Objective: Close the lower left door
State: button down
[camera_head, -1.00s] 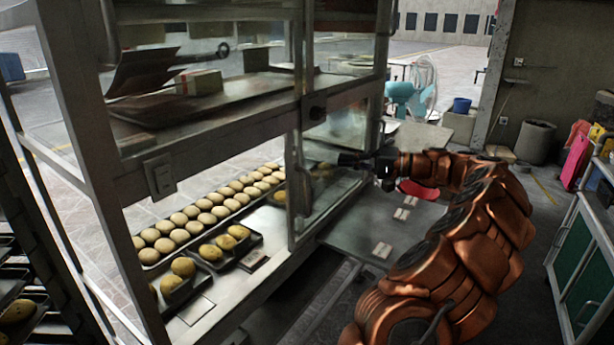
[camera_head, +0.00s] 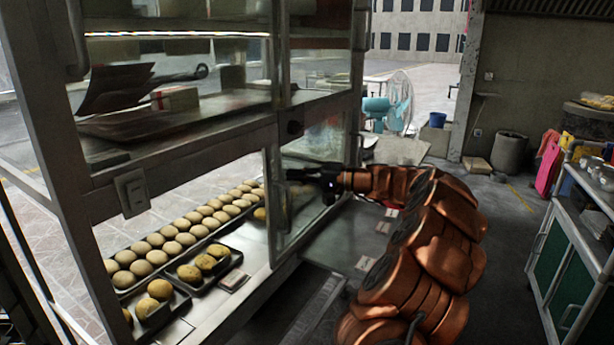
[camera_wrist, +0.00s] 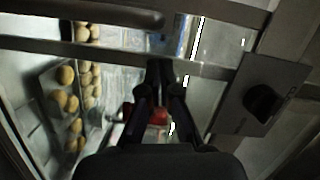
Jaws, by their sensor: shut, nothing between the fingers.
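The glass-fronted cabinet (camera_head: 190,160) stands at the left in the head view. Its lower left opening has no pane across it, and the bread trays inside lie exposed. A metal-framed glass pane (camera_head: 312,200) is at the right of this opening, with an upright edge (camera_head: 275,200); whether it is the lower left door slid aside I cannot tell. My gripper (camera_head: 290,175) is shut and empty, pointing left in front of the pane, close to its upright edge; contact cannot be made out. In the wrist view my fingers (camera_wrist: 160,70) are together near a metal bar (camera_wrist: 120,52).
Rows of pale buns (camera_head: 185,232) and trays of yellow buns (camera_head: 204,262) lie on the lower shelf. A box with a dark knob (camera_wrist: 262,98) is close at the right in the wrist view. A green-sided counter (camera_head: 555,250) stands at the right, with free floor before it.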

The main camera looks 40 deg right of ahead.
jog(key=shift+s+a+f, duration=0.15)
jog(key=shift+a, duration=0.5)
jog(key=shift+s+a+f, duration=0.15)
jog(key=shift+a, duration=0.45)
